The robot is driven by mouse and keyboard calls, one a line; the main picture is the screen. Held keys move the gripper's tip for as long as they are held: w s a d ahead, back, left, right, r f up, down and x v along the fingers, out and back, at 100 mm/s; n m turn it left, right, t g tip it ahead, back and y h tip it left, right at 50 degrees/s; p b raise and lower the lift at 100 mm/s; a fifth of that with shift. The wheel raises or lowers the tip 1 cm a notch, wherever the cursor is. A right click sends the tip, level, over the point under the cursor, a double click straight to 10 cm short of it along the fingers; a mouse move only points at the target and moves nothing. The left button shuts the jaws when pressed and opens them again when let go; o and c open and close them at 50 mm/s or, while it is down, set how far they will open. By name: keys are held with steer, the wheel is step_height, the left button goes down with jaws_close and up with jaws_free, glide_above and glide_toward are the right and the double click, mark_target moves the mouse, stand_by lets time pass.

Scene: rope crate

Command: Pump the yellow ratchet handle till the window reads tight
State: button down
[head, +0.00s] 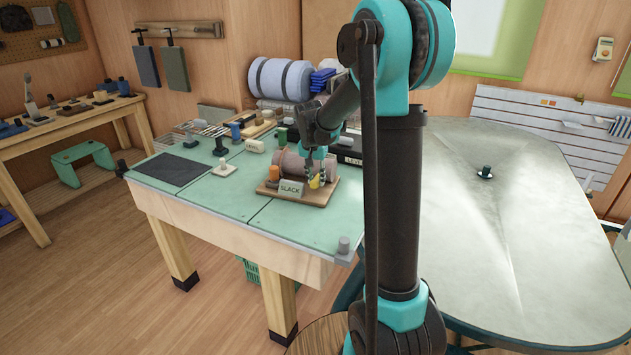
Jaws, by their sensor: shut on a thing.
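The ratchet device (325,198) sits on a wooden board on the green table, with a brownish-pink roll behind it. Its window (290,189) reads "SLACK". The yellow handle (315,183) is a small patch at the device's right side. My gripper (319,176) is at the handle, shut on it, pointing down. The fingers hide part of the handle, so its exact angle is hard to tell.
The green table (200,205) has a dark mat (172,170) at left and several small tools behind. A large grey table (520,220) is on the right. My arm's column blocks the middle.

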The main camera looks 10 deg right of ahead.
steer(key=w+r+g, duration=0.1)
steer(key=w+d+g+y, duration=0.1)
steer(key=shift+r+g+y, duration=0.3)
steer(key=shift+r+g, duration=0.05)
steer(key=shift+g, duration=0.05)
steer(key=shift+w+d+r+g+y, duration=0.25)
steer(key=shift+w+g+y, duration=0.15)
steer(key=shift+g, duration=0.3)
steer(key=shift+w+d+r+g+y, duration=0.1)
steer(key=shift+w+d+g+y, duration=0.1)
steer(key=shift+w+g+y, duration=0.35)
steer(key=shift+w+d+r+g+y, duration=0.2)
steer(key=shift+w+d+g, duration=0.1)
steer(key=shift+g, duration=0.55)
steer(key=c, duration=1.2)
jaws_free()
steer(key=v, duration=1.2)
steer(key=shift+w, duration=0.1)
